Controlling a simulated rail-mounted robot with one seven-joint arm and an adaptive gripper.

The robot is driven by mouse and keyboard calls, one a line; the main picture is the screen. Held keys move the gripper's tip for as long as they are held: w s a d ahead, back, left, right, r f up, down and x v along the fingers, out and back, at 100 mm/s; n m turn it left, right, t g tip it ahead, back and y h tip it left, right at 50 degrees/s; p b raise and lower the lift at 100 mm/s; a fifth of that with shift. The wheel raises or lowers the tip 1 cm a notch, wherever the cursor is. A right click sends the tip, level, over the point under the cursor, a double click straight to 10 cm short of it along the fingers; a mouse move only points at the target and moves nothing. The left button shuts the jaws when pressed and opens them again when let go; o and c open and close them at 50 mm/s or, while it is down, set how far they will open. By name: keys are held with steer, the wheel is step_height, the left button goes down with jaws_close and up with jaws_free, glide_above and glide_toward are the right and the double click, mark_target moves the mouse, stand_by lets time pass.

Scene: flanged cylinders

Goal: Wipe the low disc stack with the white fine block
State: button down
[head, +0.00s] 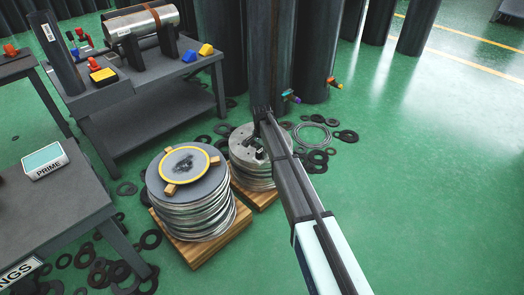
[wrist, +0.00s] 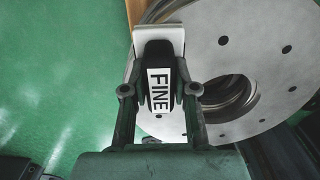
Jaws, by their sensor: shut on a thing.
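The low disc stack (head: 250,178) stands on a wooden pallet, partly hidden behind my arm in the head view. Its grey top disc (wrist: 285,85), with small bolt holes and a round centre opening, fills the right of the wrist view. My gripper (wrist: 158,92) is shut on the white fine block (wrist: 171,36), which has a black grip and a label reading FINE. In the wrist view the block overlaps the disc's left edge; I cannot tell whether it touches. In the head view my gripper (head: 259,148) is over the stack's top.
A taller disc stack (head: 197,212) with a yellow ring (head: 185,165) and wooden pieces on top stands close at left. Black rings litter the floor around. A grey bench (head: 140,95) and a table with a PRIME block (head: 46,161) stand left. Floor at right is clear.

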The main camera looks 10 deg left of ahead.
steer(key=shift+w+r+p, duration=0.1)
steer(key=shift+r+p, duration=2.55)
steer(key=shift+r, duration=1.4)
